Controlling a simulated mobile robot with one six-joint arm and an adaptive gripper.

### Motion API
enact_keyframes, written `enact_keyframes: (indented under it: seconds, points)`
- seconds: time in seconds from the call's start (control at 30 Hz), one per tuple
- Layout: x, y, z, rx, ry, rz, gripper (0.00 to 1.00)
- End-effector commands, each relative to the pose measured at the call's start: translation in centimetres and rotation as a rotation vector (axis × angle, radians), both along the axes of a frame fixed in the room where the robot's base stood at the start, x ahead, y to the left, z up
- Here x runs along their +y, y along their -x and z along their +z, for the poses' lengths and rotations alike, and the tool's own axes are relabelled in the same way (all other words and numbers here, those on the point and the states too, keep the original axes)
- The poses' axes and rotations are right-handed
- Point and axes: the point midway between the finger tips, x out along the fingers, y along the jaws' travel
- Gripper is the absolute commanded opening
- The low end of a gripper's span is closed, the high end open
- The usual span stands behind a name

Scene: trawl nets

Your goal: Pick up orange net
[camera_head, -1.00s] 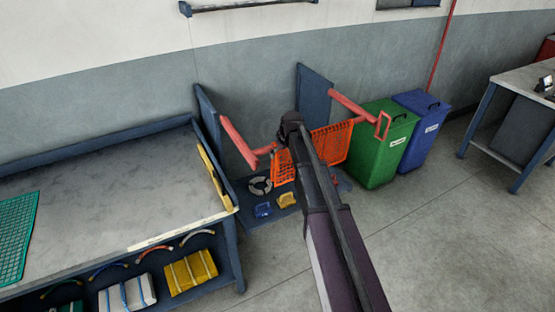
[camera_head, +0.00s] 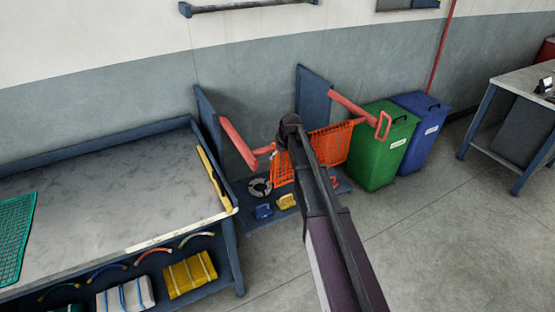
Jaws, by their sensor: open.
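The orange net (camera_head: 331,143) is an open mesh. It spans between two red-pink arms of a dark blue stand and hangs above the stand's base. My dark arm crosses in front of it and hides its middle; part of the net shows on each side of the arm. The arm's far visible joint is at the net's upper left edge. My gripper is not visible, so I cannot tell its place relative to the net.
A green bin (camera_head: 380,146) and a blue bin (camera_head: 423,130) stand right of the net. A workbench (camera_head: 110,185) with a green mesh (camera_head: 15,235) is at left. Blue and yellow items (camera_head: 287,201) lie on the stand's base (camera_head: 262,222). Floor at right front is clear.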

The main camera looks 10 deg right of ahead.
Motion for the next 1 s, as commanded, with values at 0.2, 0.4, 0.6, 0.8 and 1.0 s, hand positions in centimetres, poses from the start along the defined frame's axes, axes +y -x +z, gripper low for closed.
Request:
enact_keyframes:
  seconds: [0.2, 0.4, 0.6, 0.8, 1.0]
  points:
    - [0.1, -0.2, -0.7, 0.0, 0.0, 0.0, 1.0]
    - [0.2, -0.4, -1.3, 0.0, 0.0, 0.0, 1.0]
    - [0.2, -0.5, -1.5, 0.0, 0.0, 0.0, 1.0]
    - [0.3, -0.5, -1.5, 0.0, 0.0, 0.0, 1.0]
    - [0.3, -0.5, -1.5, 0.0, 0.0, 0.0, 0.81]
